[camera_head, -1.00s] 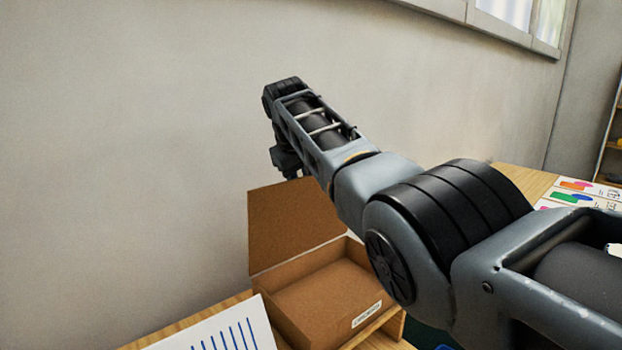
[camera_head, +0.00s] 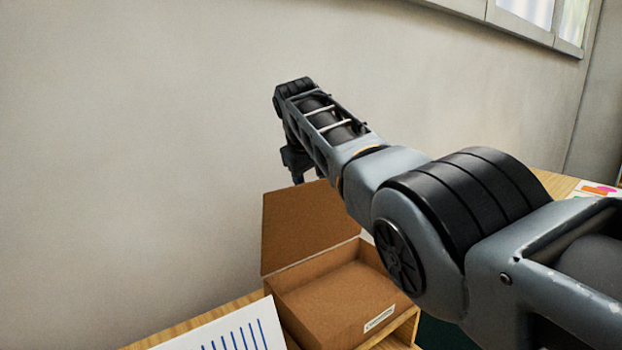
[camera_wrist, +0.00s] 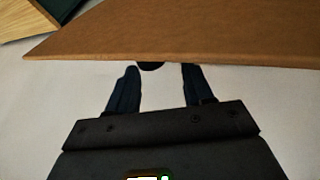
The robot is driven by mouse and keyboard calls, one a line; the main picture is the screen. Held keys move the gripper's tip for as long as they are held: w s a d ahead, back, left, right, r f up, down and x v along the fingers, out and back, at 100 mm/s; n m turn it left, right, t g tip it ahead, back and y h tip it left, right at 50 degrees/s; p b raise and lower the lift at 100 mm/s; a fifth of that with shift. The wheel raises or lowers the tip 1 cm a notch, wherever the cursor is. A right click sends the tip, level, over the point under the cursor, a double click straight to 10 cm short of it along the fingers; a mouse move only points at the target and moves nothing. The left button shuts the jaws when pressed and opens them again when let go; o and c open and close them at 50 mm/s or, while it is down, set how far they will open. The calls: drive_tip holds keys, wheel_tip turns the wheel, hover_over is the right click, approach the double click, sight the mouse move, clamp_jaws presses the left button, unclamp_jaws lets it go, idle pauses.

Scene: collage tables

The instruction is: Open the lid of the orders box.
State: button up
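The brown cardboard orders box (camera_head: 345,295) sits on the wooden table, with a small white label (camera_head: 379,319) on its front. Its lid (camera_head: 310,228) stands raised at the back, close to the wall, and the inside shows. My gripper (camera_wrist: 158,76) is in the wrist view with its two dark fingers apart and nothing seen between them. The lid's edge also crosses the wrist view (camera_wrist: 190,35) just beyond the fingertips; I cannot tell whether they touch it. In the head view my gripper is above the lid's top edge, partly hidden.
A white sheet with blue lines (camera_head: 225,330) is at the box's front left. The pale wall (camera_head: 130,150) rises close behind the lid. Coloured cards (camera_head: 598,190) lie at the far right, beyond my arm.

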drive_tip(key=d+b+v, duration=0.1)
drive_tip(key=b+v, duration=0.1)
drive_tip(key=v, duration=0.5)
drive_tip(key=shift+s+a+r, duration=0.2)
drive_tip(key=shift+a+r, duration=0.15)
drive_tip(key=shift+a, duration=0.2)
